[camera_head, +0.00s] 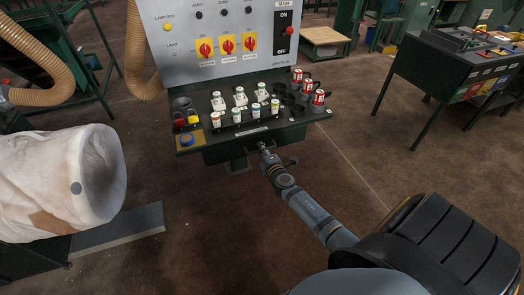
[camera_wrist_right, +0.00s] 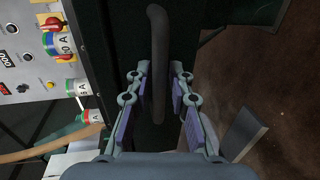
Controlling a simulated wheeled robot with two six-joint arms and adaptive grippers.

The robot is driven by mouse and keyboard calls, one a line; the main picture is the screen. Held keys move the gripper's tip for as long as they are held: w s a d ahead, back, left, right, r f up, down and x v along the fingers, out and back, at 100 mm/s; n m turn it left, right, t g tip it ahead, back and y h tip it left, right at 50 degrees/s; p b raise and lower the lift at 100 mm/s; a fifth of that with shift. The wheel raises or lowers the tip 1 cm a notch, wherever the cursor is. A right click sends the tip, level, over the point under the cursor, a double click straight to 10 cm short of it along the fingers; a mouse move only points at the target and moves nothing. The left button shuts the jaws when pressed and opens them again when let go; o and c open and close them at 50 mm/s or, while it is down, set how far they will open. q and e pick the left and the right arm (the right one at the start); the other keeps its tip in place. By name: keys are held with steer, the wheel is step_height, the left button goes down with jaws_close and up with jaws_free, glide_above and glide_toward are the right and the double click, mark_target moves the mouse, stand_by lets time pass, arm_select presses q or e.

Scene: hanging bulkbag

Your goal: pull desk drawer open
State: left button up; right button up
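The green desk (camera_head: 290,134) carries an upright grey control panel. The drawer (camera_head: 222,154) is the dark box under its top and looks shut. In the right wrist view, the drawer's dark bar handle (camera_wrist_right: 158,45) runs along the dark front. My right gripper (camera_head: 263,147) is at the desk's front edge. In the right wrist view the right gripper (camera_wrist_right: 160,75) is open, with one finger on each side of the handle and a gap on both sides. My left gripper is out of view.
Small bottles (camera_head: 238,115) and red-and-white cans (camera_head: 318,97) stand on the desk top. A large white bag (camera_head: 60,180) hangs at the left, above a grey plate (camera_head: 118,228). The brown floor (camera_head: 210,225) before the desk is clear. Another workstation (camera_head: 465,55) stands at the right.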

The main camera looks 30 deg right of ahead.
steer(key=shift+c, duration=0.3)
jaws_close()
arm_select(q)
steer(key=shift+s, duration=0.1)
